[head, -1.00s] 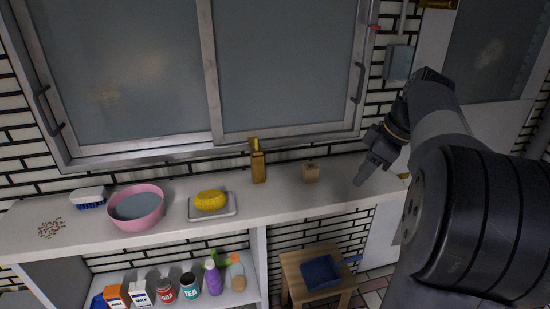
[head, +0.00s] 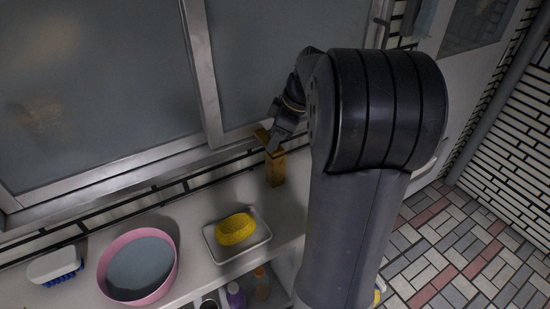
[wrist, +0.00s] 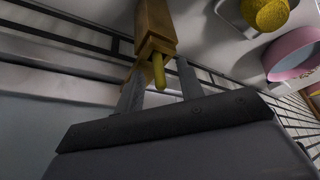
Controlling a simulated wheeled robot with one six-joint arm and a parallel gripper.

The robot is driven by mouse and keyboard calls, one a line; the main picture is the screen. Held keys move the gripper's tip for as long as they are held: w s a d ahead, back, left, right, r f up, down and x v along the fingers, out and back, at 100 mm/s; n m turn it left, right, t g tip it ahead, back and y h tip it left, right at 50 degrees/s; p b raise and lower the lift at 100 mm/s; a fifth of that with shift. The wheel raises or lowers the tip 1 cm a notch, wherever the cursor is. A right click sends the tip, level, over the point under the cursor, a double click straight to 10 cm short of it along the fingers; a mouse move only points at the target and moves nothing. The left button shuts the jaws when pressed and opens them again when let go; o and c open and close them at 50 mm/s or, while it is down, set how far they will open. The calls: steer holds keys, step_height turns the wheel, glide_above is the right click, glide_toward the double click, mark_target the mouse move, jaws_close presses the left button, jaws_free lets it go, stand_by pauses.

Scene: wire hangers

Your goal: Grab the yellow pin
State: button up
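A tall wooden block (head: 276,170) stands on the counter against the tiled wall. In the wrist view the yellow pin (wrist: 158,71) sticks out from the end of this block (wrist: 154,22). My gripper (wrist: 160,78) is open, with one finger on each side of the pin. Gaps show between the pin and both fingers, so it is not gripped. In the head view my gripper (head: 275,143) is at the top of the block, and its fingers largely hide the pin there.
A yellow sponge (head: 236,229) lies on a white tray (head: 217,251) near the block. A pink basin (head: 168,284) and a blue-and-white brush (head: 54,266) are further left. The window frame (head: 110,174) runs close behind the block. A shelf with bottles is below.

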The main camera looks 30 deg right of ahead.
steer(key=shift+f, duration=0.25)
steer(key=shift+c, duration=0.6)
jaws_close()
